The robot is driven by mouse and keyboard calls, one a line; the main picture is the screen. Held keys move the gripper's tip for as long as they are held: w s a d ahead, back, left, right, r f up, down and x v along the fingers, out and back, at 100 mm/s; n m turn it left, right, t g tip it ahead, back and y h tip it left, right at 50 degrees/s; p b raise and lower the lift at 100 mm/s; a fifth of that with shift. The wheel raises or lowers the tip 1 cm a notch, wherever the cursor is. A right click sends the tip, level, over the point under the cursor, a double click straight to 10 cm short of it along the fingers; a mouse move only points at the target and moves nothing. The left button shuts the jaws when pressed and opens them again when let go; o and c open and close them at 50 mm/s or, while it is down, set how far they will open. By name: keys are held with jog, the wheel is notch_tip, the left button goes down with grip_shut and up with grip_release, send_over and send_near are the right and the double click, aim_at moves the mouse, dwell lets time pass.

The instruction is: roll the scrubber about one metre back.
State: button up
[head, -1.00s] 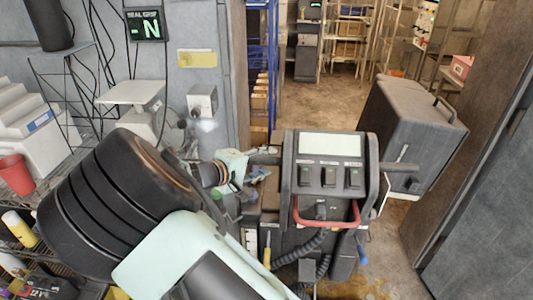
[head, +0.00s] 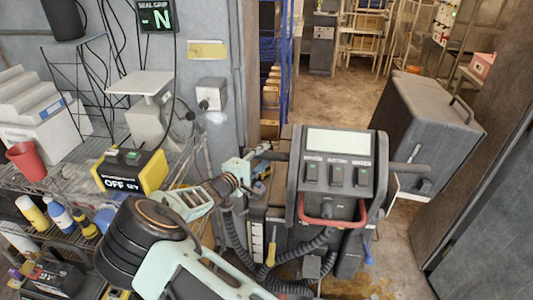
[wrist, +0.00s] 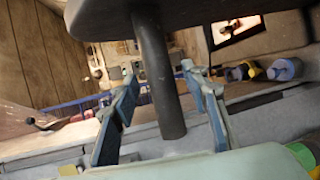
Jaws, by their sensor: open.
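The scrubber (head: 335,185) stands in the doorway, its dark grey control head with a pale screen, switches and red bar facing me. A dark handle grip sticks out on each side of the head. My gripper (head: 262,160) is beside the left grip, partly hard to make out in the head view. In the wrist view my gripper (wrist: 163,95) is open, with a dark round bar (wrist: 158,75), which looks like that grip, between its two fingers. There are gaps on both sides of the bar. The scrubber's wheels are hidden.
A large grey case (head: 425,130) with a handle is right of the scrubber. A wire shelf (head: 80,170) with bottles and a yellow OFF device (head: 130,170) is on the left. Grey door panels (head: 485,200) close in at right. Open floor (head: 330,90) lies behind the scrubber.

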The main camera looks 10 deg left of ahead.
jog(key=shift+x, duration=1.35)
jog(key=shift+c, duration=0.7)
grip_shut()
